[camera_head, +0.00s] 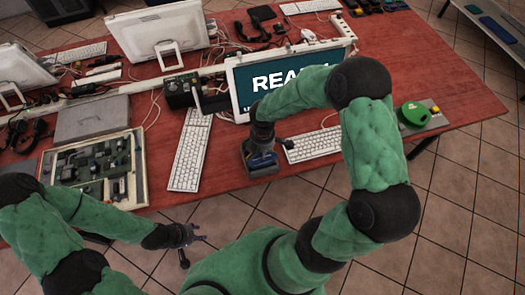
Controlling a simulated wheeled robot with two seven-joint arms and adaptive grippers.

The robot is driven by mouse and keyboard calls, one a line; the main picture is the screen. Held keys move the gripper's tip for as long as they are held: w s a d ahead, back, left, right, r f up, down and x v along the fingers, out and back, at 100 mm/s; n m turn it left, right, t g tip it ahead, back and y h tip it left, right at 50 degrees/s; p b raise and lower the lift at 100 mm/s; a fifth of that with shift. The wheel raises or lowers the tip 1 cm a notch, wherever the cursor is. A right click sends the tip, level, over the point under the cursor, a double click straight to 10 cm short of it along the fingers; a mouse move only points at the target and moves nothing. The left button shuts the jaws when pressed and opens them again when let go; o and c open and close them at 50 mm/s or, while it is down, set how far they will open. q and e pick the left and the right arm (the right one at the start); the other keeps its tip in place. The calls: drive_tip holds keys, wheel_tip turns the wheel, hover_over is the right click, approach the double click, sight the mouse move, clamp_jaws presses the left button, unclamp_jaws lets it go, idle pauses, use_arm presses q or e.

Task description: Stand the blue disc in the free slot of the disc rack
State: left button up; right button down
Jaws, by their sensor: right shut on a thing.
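My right gripper (262,150) points down at the table's front edge, left of a white keyboard. It is shut on a small blue thing (262,158), which looks like the blue disc and is mostly hidden by the fingers. Right under it is a small dark holder (263,170), which may be the disc rack; its slots are too small to make out. I cannot tell whether the disc is inside a slot or just above it. My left gripper (190,243) is open and empty, low in front of the table, away from these things.
A white keyboard (188,150) and a tray of dark parts (97,172) lie left of the holder. A monitor (278,80) stands behind it. A second keyboard (313,145) and a green round object (412,114) are to the right.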

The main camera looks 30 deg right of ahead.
drive_tip(key=shift+f+b, duration=1.15)
drive_tip(key=shift+f, duration=0.5)
drive_tip(key=c, duration=1.3)
unclamp_jaws()
drive_tip(key=shift+o, duration=0.2)
wheel_tip(320, 180, up, 12)
